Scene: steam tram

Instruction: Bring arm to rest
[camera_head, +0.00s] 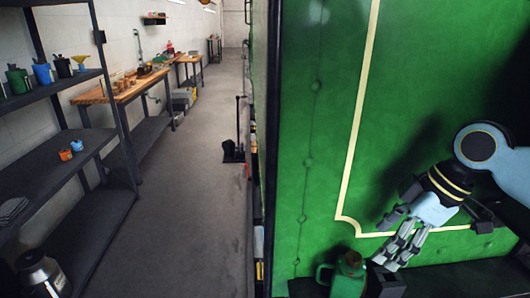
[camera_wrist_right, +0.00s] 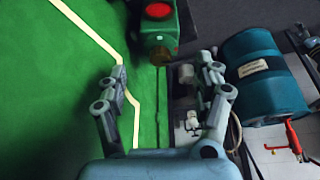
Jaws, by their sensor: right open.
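My right gripper (camera_head: 393,243) is in front of the green tram side panel (camera_head: 320,120) at the right of the head view, pointing down and to the left. In the right wrist view the fingers of my right gripper (camera_wrist_right: 162,82) are spread, with nothing between them. My right arm comes in from the right edge of the head view. A green can (camera_head: 349,274) stands just below and left of the gripper, apart from it. My left gripper is not in view.
A dark shelf (camera_head: 70,158) with cans stands at the left. A wooden workbench (camera_head: 122,88) is behind it. The right wrist view shows a blue drum (camera_wrist_right: 265,75) and a green box with a red lens (camera_wrist_right: 158,30).

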